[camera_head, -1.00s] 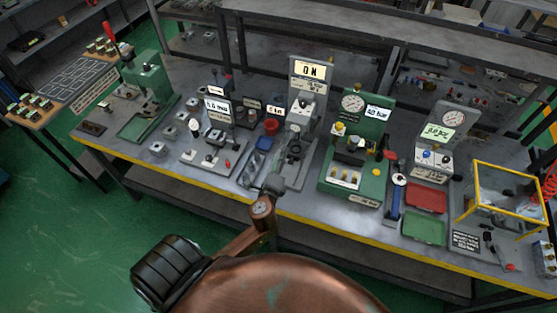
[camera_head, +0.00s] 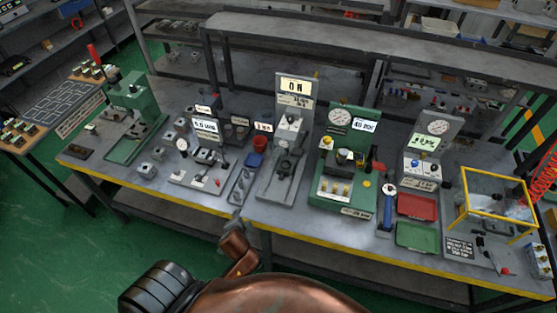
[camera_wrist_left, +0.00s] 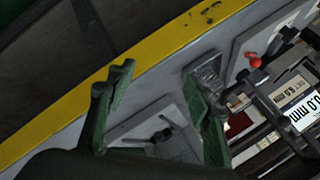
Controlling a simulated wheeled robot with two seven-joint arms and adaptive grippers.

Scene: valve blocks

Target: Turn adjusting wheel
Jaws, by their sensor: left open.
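My left gripper (camera_head: 237,220) is small in the head view, at the yellow front edge of the bench, just in front of a narrow grey tray. In the left wrist view its green fingers (camera_wrist_left: 165,78) are apart, with nothing held between them. I cannot tell which part is the adjusting wheel. The grey stand reading "0 N" (camera_head: 295,87) has a dark round fixture (camera_head: 286,165) low on its base. The unit with a mm display (camera_head: 206,126) stands left of it; this display (camera_wrist_left: 301,113) also shows at the right of the left wrist view. My right gripper is out of view.
A green gauge press (camera_head: 345,150), a grey gauge unit (camera_head: 428,150), red and green trays (camera_head: 416,207) and a yellow-framed box (camera_head: 495,200) stand to the right. A green hand press (camera_head: 135,105) stands at the left. The narrow tray (camera_head: 241,187) is close to my gripper.

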